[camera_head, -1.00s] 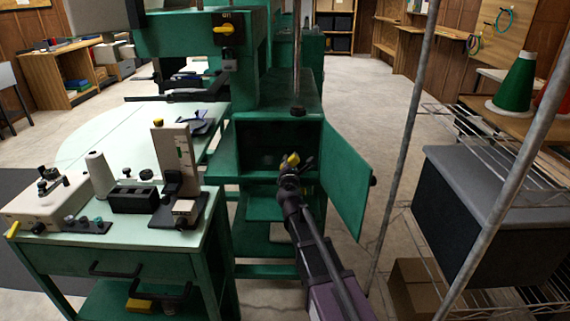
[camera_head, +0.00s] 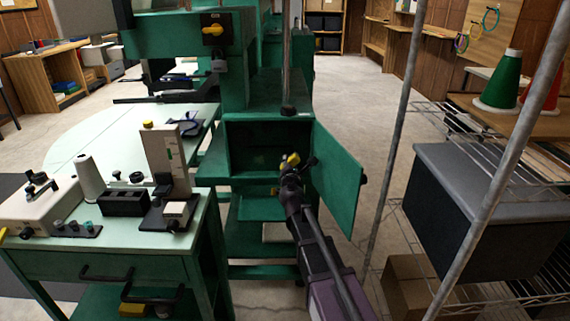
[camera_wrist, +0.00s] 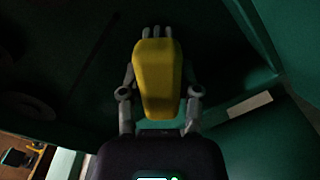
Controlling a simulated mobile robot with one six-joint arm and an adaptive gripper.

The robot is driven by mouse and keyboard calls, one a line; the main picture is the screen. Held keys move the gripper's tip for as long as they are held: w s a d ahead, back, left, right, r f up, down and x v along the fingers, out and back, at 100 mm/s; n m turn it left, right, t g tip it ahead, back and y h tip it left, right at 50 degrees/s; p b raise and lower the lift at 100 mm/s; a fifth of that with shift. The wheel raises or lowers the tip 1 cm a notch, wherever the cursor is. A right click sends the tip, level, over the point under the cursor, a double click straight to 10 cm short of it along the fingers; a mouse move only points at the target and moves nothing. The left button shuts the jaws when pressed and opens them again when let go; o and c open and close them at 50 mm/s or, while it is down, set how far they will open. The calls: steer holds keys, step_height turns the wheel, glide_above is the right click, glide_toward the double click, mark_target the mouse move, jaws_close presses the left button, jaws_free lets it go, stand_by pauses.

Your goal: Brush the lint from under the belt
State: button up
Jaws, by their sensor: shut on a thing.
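My gripper (camera_head: 293,165) is at the front of an open green compartment (camera_head: 241,160), whose door (camera_head: 338,180) stands swung out to the right. In the wrist view my gripper (camera_wrist: 157,100) is shut on a yellow-handled tool (camera_wrist: 157,75), likely the brush. Pale tips show at its far end. In the head view only a small yellow part of the tool (camera_head: 293,158) shows. The compartment's inside is dark in the wrist view. I cannot make out the belt or any lint.
A green cart (camera_head: 110,265) with small devices, a white cone and a black block stands at the left. A wire rack with a dark grey box (camera_head: 480,195) and metal posts stands at the right. Floor shows between the open door and the rack.

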mark_target(272, 159)
steer(key=shift+d, duration=0.4)
steer(key=shift+d, duration=0.1)
stand_by(0.3)
steer(key=shift+s+a, duration=0.1)
steer(key=shift+a, duration=1.7)
steer(key=shift+a, duration=0.1)
steer(key=shift+w+a, duration=0.15)
steer(key=shift+a, duration=0.7)
steer(key=shift+w+a, duration=0.1)
steer(key=shift+a, duration=0.7)
